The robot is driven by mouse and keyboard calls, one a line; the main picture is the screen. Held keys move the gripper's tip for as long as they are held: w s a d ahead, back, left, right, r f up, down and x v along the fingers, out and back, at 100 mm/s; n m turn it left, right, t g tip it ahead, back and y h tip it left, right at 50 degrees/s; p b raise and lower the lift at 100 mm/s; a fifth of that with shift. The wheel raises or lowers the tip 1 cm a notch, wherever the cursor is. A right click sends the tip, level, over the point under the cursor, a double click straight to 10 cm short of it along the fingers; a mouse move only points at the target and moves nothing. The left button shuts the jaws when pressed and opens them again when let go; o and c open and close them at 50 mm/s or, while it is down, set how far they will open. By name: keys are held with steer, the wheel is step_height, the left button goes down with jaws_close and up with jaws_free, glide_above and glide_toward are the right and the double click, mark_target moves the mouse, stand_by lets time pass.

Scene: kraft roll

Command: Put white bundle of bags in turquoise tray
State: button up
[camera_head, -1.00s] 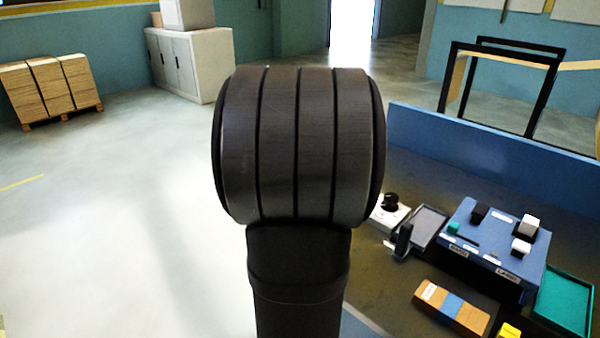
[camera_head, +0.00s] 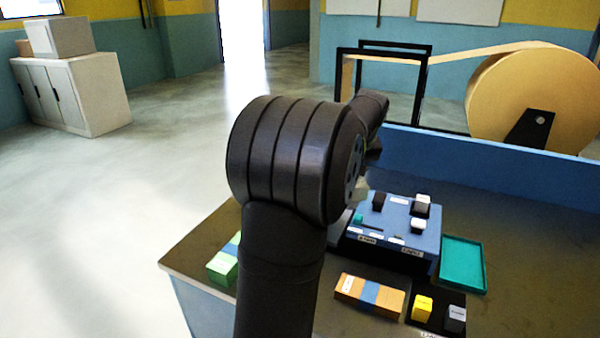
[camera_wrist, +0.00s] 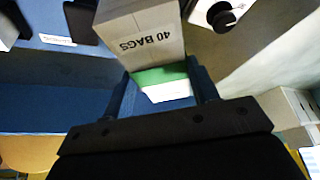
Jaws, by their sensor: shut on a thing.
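A white bundle of bags (camera_wrist: 145,38), marked "40 BAGS" and with a green band, is between the two fingers of my gripper (camera_wrist: 165,92) in the wrist view. The gripper is shut on it. In the head view my arm hides the gripper and most of the bundle; a small pale part (camera_head: 361,188) shows beside the arm, above the blue panel. The turquoise tray (camera_head: 463,264) lies flat on the bench, right of the blue panel, and looks empty. The bundle is up and to the left of the tray in the head view.
A blue panel box (camera_head: 400,240) with black and white blocks stands left of the tray. A brown and blue bundle (camera_head: 370,294), a yellow block (camera_head: 422,308) and a green bundle (camera_head: 223,264) are in front. A low blue wall (camera_head: 480,165) runs behind; bench right of the tray is clear.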

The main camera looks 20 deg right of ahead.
steer(key=s+d+m, duration=0.2)
steer(key=s+d, duration=1.4)
steer(key=d, duration=0.3)
steer(key=shift+s+d+f+m+g+h, duration=0.35)
steer(key=shift+s+d+f+m, duration=0.3)
steer(key=shift+s+f, duration=1.15)
steer(key=shift+s+d+f+m+g+h, duration=0.1)
steer(key=shift+s+d+f+m+h, duration=0.6)
steer(key=shift+f, duration=1.85)
steer(key=shift+s+d+f+m+g+h, duration=0.25)
steer(key=shift+s+f+m, duration=0.7)
steer(key=shift+s+f, duration=1)
steer(key=shift+w+f, duration=0.25)
steer(key=shift+f, duration=0.75)
steer(key=o, duration=1.2)
steer(key=shift+o, duration=0.2)
